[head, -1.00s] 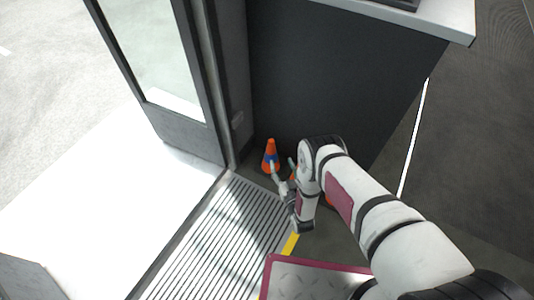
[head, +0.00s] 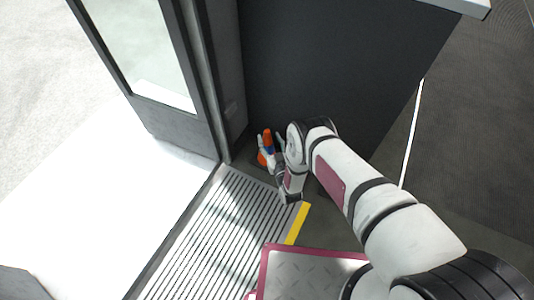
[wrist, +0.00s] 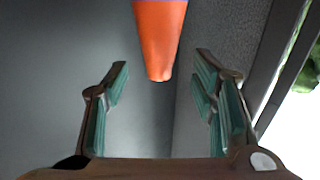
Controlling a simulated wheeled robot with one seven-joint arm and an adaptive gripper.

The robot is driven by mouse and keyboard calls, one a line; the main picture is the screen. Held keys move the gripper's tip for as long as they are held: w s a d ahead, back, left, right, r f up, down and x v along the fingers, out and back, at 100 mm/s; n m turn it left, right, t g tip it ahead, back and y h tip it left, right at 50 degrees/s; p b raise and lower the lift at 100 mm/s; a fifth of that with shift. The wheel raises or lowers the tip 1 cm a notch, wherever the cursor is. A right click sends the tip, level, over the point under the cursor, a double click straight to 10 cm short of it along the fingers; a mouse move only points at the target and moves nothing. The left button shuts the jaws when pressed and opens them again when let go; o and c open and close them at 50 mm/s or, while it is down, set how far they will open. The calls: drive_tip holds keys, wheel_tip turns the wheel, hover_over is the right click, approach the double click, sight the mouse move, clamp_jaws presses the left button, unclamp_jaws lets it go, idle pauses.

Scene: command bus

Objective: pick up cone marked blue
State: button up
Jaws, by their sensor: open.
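The blue-marked cone (head: 268,142) is orange with a blue band and stands on the floor by the dark panel's corner near the door. My gripper (head: 272,150) is at the cone, its fingers partly covering the cone's lower part. My gripper (wrist: 161,72) is open there, with a finger on either side of the tip and clear gaps between. The cone's base is outside the wrist view.
The glass door (head: 140,55) with its dark frame is left of the cone. The dark panel (head: 330,70) rises behind it. A ribbed floor plate (head: 215,235) and a yellow strip (head: 298,223) lie in front. Open floor lies to the right.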

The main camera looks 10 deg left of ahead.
sight(268, 135)
drive_tip(key=x, duration=0.1)
drive_tip(key=b+x, duration=0.1)
drive_tip(key=x, duration=0.2)
drive_tip(key=shift+r+b, duration=0.3)
drive_tip(key=shift+b, duration=0.1)
drive_tip(key=shift+c, duration=0.2)
clamp_jaws()
